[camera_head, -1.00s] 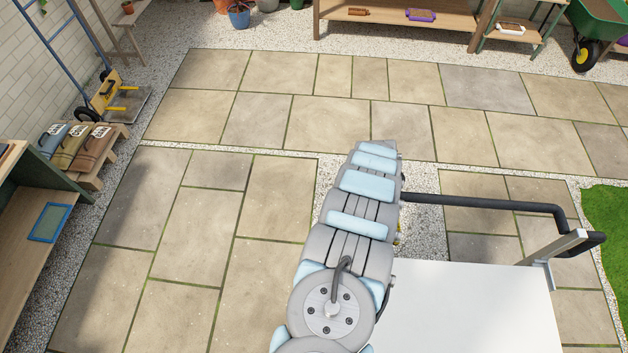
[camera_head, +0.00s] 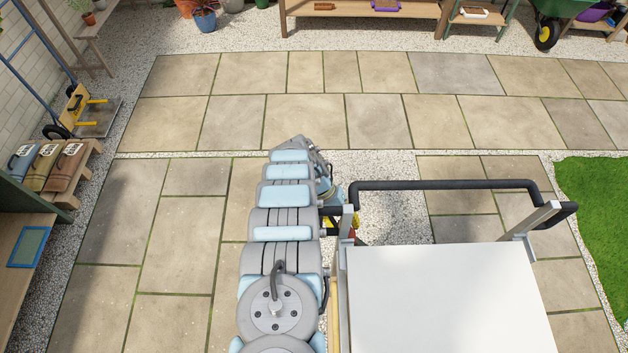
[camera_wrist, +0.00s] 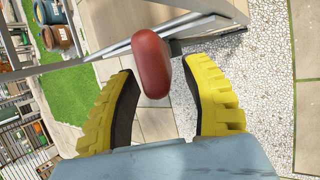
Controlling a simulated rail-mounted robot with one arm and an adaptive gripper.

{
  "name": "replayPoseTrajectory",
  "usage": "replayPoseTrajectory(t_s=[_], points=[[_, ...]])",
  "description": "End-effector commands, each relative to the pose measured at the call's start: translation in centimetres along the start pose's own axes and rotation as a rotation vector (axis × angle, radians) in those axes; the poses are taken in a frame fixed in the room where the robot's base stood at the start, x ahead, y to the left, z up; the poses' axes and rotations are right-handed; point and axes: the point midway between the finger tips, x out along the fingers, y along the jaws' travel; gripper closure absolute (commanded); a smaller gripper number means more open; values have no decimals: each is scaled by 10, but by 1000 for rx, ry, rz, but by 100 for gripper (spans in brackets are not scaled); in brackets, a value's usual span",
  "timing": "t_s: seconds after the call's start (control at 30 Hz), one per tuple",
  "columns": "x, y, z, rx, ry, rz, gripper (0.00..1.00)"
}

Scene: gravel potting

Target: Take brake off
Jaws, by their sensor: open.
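A red rounded brake grip (camera_wrist: 151,64) shows in the wrist view on the side of a cart with a white top (camera_head: 440,300). My gripper (camera_wrist: 160,76) has yellow fingers with black pads, spread apart. The red grip lies in the gap near the fingertips, and I see no clear contact. In the head view my arm hides most of the gripper.
The cart has a black push bar (camera_head: 445,185). Stone paving (camera_head: 180,220) is clear to the left. Bags (camera_head: 65,168) on a wooden stand and a hand truck (camera_head: 82,110) stand at the far left. A green wheelbarrow (camera_head: 556,12) is at the back right.

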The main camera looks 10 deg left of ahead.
Motion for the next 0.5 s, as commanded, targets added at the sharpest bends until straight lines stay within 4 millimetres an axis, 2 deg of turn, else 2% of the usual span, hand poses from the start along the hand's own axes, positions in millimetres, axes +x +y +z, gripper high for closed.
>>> replayPoseTrajectory(t_s=[0.5], points=[[-80,0,0,-1,0,-1,52]])
